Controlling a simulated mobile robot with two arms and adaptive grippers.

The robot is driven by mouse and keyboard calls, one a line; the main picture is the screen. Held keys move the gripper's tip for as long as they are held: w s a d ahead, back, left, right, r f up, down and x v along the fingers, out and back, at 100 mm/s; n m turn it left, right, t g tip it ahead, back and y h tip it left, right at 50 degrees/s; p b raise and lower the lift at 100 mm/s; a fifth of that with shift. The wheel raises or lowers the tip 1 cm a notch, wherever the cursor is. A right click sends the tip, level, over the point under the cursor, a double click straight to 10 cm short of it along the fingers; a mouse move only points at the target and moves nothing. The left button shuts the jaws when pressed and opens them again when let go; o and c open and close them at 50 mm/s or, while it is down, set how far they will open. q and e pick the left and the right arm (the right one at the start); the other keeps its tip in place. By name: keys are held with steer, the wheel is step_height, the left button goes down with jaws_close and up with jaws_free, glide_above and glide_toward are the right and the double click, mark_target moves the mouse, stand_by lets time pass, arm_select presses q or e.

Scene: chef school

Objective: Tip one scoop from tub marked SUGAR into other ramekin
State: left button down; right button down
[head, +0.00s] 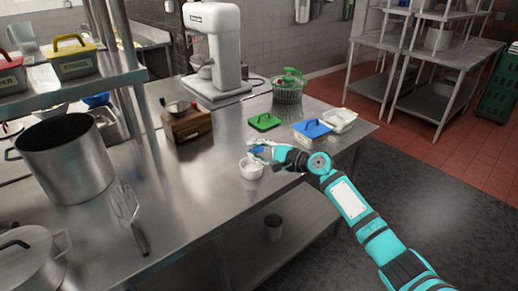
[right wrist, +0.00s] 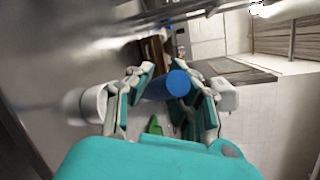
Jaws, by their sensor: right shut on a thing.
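My right gripper (head: 262,150) is shut on a blue scoop handle (right wrist: 170,85), which lies between its fingers in the right wrist view. The scoop's bowl cannot be made out. The gripper is just above a white ramekin (head: 251,170) near the counter's front edge; white shows in its top, but I cannot tell how full it is. A white round vessel, likely this ramekin (right wrist: 90,103), shows left of the fingers. A blue-lidded tub (head: 312,131) and a pale tub (head: 341,121) stand to the right; no SUGAR label is readable. My left gripper is out of view.
A green lid (head: 264,122) lies on the counter behind the gripper. A salad spinner (head: 287,91), white mixer (head: 212,48) and wooden box (head: 186,124) stand further back. A large pot (head: 62,165) and whisk (head: 126,205) are at left. The front middle counter is clear.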

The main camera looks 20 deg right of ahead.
steer(key=a+n+g+h+p, duration=0.1)
steer(key=n+h+p, duration=0.1)
steer(key=n, duration=0.1)
steer(key=a+n+g+h+p, duration=0.1)
steer(key=n+g+h+p, duration=0.1)
steer(key=n+p, duration=0.1)
steer(key=a+n+g+h+p, duration=0.1)
steer(key=n+g+h+p, duration=0.1)
steer(key=n, duration=0.1)
steer(key=shift+s+a+r, duration=0.1)
steer(key=shift+s+a, duration=0.05)
stand_by(0.4)
